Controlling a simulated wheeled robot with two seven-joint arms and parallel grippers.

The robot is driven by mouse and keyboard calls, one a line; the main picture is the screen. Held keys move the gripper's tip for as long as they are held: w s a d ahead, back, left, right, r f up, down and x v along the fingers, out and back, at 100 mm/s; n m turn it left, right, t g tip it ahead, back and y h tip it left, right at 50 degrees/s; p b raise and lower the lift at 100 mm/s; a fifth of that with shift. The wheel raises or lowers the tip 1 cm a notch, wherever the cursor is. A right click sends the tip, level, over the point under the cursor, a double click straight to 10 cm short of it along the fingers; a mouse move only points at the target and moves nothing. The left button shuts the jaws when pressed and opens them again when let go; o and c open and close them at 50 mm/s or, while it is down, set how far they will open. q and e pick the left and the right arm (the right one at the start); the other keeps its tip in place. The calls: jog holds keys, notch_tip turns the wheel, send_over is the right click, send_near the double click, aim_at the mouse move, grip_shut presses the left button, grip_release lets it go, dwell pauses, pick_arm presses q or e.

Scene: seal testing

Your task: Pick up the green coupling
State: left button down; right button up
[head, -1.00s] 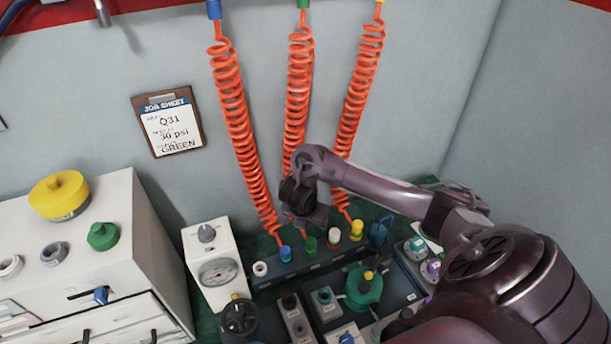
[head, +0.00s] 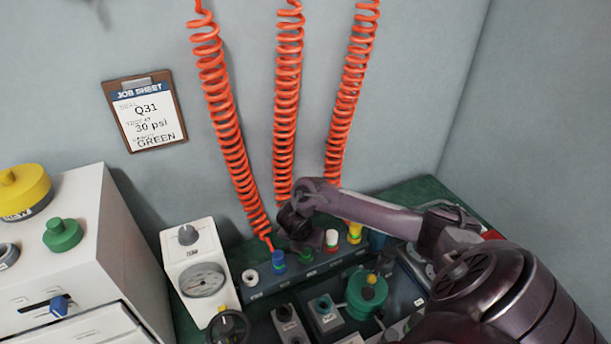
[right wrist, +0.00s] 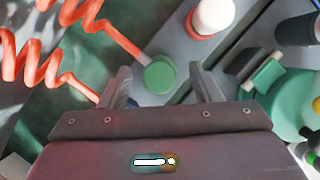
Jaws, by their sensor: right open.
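The green coupling (head: 306,255) stands in the dark rack between the blue coupling and a white-and-red one, at the lower end of the middle orange hose. In the right wrist view the green coupling (right wrist: 160,75) shows as a round green top with a hose running into it. My right gripper (right wrist: 160,80) is open and over the coupling, which shows between its two fingers without visible contact. In the head view the right gripper (head: 296,226) hangs just above the coupling. My left gripper is in neither view.
Close neighbours in the rack (head: 258,281) are the blue coupling (head: 278,262), the white-and-red coupling (head: 331,240) and the yellow coupling (head: 354,232). A gauge box (head: 190,262) stands left. A green round fixture (head: 366,292) lies in front. Orange hoses (head: 288,100) hang behind.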

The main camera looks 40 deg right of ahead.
jog(key=shift+w+d+f, duration=0.15)
jog(key=shift+d+f, duration=0.05)
jog(key=shift+f, duration=0.4)
jog(key=c, duration=1.1)
jog(key=shift+r, duration=0.1)
